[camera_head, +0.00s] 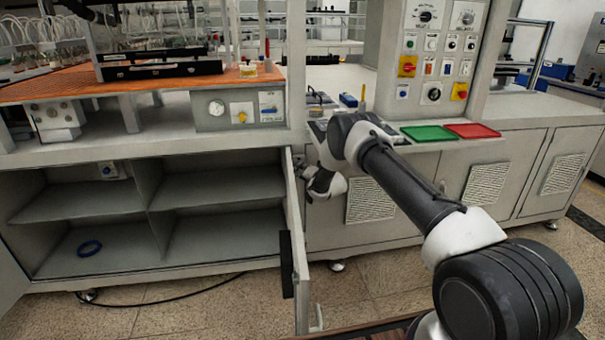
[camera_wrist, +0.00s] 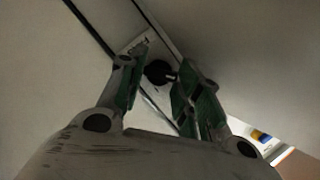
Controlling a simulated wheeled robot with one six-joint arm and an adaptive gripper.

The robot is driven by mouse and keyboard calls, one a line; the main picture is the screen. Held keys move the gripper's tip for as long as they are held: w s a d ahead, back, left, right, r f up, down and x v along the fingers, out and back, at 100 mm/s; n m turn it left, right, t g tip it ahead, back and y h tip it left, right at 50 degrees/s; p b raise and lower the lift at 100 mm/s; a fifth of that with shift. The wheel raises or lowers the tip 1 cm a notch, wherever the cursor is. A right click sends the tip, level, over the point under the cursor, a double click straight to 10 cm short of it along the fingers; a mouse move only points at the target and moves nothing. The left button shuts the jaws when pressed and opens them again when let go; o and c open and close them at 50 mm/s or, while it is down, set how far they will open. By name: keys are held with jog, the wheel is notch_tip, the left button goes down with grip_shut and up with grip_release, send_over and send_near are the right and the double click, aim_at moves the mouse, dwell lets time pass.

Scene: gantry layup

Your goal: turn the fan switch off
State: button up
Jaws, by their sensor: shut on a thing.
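The fan switch (camera_wrist: 158,72) shows in the wrist view as a small dark round knob on a pale plate. Writing on the plate is too small to read. My gripper (camera_wrist: 163,68) has its two green-padded fingers on either side of the knob, shut on it. Which way the knob points cannot be told. In the head view my gripper (camera_head: 304,169) is low at the cabinet front, under the counter edge and beside the open cabinet door. The switch itself is hidden there by the door and my arm.
The open cabinet door (camera_head: 294,225) stands close to the left of my gripper. A control panel (camera_head: 432,45) with knobs and buttons rises above the counter. A green tray (camera_head: 429,133) and a red tray (camera_head: 472,130) lie on the counter.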

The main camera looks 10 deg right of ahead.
jog(key=shift+n+h, duration=0.4)
jog(key=shift+n, duration=0.2)
jog(key=o, duration=0.7)
jog(key=shift+o, duration=0.2)
